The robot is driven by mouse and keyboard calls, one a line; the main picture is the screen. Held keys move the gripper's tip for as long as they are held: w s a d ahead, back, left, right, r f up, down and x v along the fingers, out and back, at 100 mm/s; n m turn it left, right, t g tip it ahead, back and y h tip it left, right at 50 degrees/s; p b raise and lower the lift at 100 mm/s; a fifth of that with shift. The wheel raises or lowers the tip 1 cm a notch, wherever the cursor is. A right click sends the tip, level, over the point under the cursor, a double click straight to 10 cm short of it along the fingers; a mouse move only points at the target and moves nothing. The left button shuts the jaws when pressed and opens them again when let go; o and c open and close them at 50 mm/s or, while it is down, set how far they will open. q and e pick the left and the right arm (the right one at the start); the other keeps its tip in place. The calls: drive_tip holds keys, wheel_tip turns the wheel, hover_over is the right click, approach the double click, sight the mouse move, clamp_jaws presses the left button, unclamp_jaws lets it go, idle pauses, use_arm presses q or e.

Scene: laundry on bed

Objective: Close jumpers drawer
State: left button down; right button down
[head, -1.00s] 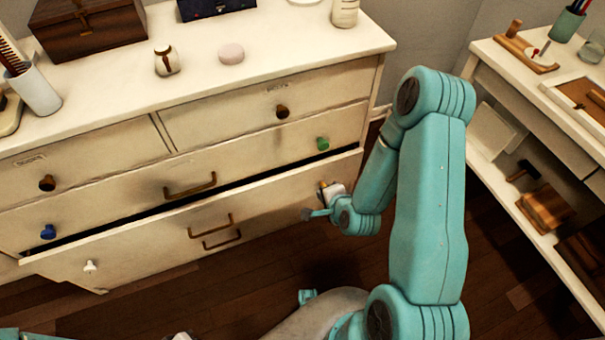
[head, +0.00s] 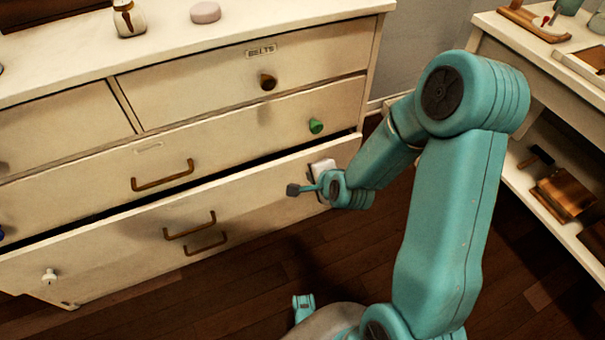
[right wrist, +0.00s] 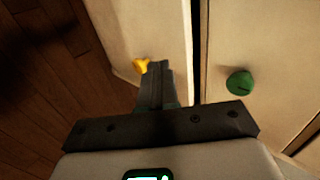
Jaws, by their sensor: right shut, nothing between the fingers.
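The cream dresser's lower drawer (head: 120,245) stands out slightly, with a dark gap along its top edge. It has a brass bar handle (head: 190,229) and a white knob (head: 49,276) at its left. I cannot read a jumpers label. My right gripper (head: 296,189) is shut and empty at the right part of this drawer's front. In the right wrist view its shut fingers (right wrist: 156,85) point at the drawer front, near a yellow knob (right wrist: 140,66). I cannot tell whether they touch. My left gripper is out of view.
The drawer above has a green knob (head: 316,126) and a brass handle (head: 162,177). A top drawer labelled BELTS has a dark knob (head: 268,82). A white shelf table (head: 540,85) stands at the right. Dark wooden floor (head: 250,270) lies in front.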

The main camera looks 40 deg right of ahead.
sight(298, 162)
drive_tip(key=w+f, duration=0.1)
drive_tip(key=w, duration=0.1)
drive_tip(key=w+d+f, duration=0.1)
drive_tip(key=w, duration=0.1)
drive_tip(key=w+d+f+b, duration=0.1)
drive_tip(key=w, duration=0.1)
drive_tip(key=shift+w, duration=0.25)
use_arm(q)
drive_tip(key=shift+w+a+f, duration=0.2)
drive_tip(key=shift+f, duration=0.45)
use_arm(e)
drive_tip(key=shift+w+r, duration=0.1)
drive_tip(key=shift+w, duration=0.1)
